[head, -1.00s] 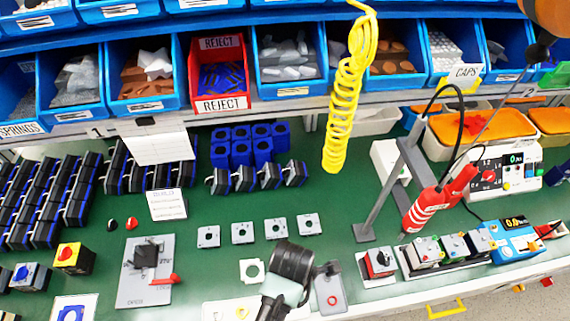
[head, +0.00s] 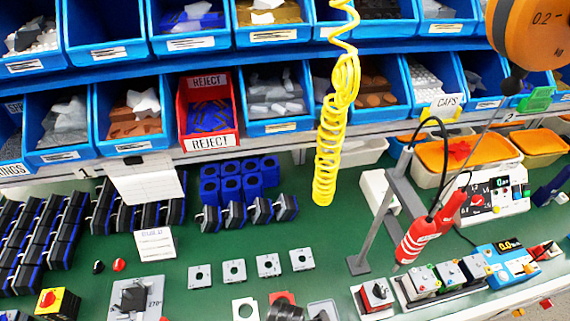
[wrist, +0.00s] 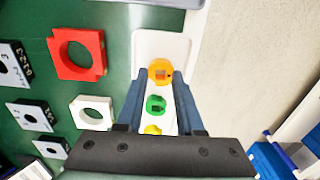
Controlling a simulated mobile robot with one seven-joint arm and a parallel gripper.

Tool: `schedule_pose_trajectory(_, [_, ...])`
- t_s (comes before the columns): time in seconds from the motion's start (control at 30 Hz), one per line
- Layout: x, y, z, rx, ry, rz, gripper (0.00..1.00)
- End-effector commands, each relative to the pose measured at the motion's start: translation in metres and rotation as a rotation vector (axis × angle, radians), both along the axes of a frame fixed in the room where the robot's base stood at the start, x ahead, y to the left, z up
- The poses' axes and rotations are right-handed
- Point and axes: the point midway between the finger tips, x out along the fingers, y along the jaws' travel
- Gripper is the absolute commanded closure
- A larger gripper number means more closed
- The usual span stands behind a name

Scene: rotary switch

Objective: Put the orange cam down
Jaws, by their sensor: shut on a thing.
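The orange cam (wrist: 160,65), a small ring, sits between the blue fingertips of my gripper (wrist: 161,77) in the wrist view. My gripper is shut on it, above a narrow white tray (wrist: 150,42). A green cam (wrist: 156,104) and a yellow cam (wrist: 152,129) show lower between the fingers; the yellow one is partly hidden by the gripper body. I cannot tell how high the orange cam is above the tray. In the head view only a dark part of my arm shows at the bottom edge, and the cams are out of sight.
Left of the tray lie a red square plate (wrist: 76,54), a white one (wrist: 91,113) and several grey plates (wrist: 27,116). The bench edge and pale floor (wrist: 235,60) are to the right. In the head view a yellow coiled hose (head: 328,150) hangs over the bench, left of a grey stand (head: 383,220).

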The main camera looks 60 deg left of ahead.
Motion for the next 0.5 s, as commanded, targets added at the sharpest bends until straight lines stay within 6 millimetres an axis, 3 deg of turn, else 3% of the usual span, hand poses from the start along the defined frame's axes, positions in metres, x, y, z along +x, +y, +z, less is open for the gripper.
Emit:
schedule_pose_trajectory(0.13, [-0.0001, -0.0001, -0.0039, -0.001, 0.0, 0.0, 1.0])
schedule_pose_trajectory(0.17, [-0.0001, 0.0, -0.0038, 0.0, 0.0, 0.0, 0.62])
schedule_pose_trajectory(0.23, [-0.0001, 0.0, -0.0029, 0.0, 0.0, 0.0, 0.51])
schedule_pose_trajectory(0.5, [-0.0001, 0.0, -0.0023, 0.0, 0.0, 0.0, 0.51])
